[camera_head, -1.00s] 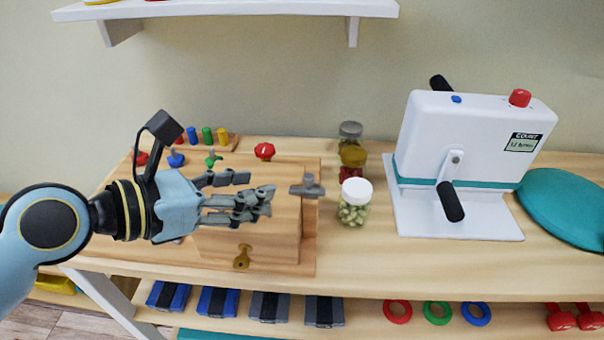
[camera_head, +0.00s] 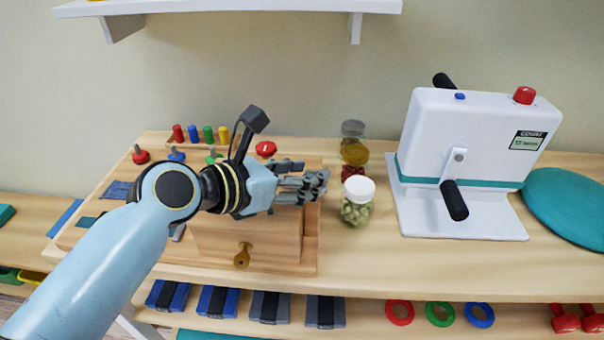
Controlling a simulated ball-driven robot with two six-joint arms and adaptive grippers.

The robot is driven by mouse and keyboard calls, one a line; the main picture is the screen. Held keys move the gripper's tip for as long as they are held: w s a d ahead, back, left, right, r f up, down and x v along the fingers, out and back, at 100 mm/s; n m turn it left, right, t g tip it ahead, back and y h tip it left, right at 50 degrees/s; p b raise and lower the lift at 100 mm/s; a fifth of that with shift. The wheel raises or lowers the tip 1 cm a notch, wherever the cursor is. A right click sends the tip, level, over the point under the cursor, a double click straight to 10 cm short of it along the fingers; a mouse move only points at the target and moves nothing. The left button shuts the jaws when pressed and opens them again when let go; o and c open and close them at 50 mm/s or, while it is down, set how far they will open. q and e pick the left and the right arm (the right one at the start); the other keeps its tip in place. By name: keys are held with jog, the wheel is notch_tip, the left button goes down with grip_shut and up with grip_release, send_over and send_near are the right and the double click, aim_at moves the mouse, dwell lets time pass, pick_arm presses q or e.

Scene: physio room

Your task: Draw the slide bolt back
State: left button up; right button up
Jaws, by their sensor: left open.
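A wooden box (camera_head: 220,236) with a brass keyhole plate (camera_head: 242,256) on its front stands on a wooden board on the bench. My left gripper (camera_head: 316,184) is open over the box's upper right edge, its grey fingers pointing right. The grey metal fitting on that edge, which looks like the slide bolt, is now hidden behind the fingers. I cannot tell whether the fingers touch it. My right gripper is out of view.
Jars stand just right of the fingers, the nearest a white-lidded jar (camera_head: 357,201). A white crank machine (camera_head: 466,150) stands farther right. Red (camera_head: 266,149), blue and green knobs and coloured pegs (camera_head: 208,135) are behind the box. A white shelf (camera_head: 230,7) hangs above.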

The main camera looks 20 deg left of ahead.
pick_arm(q)
grip_shut()
jog(key=d+p, duration=0.2)
jog(key=d, duration=0.1)
jog(key=shift+w, duration=0.4)
jog(key=shift+a+f, duration=0.1)
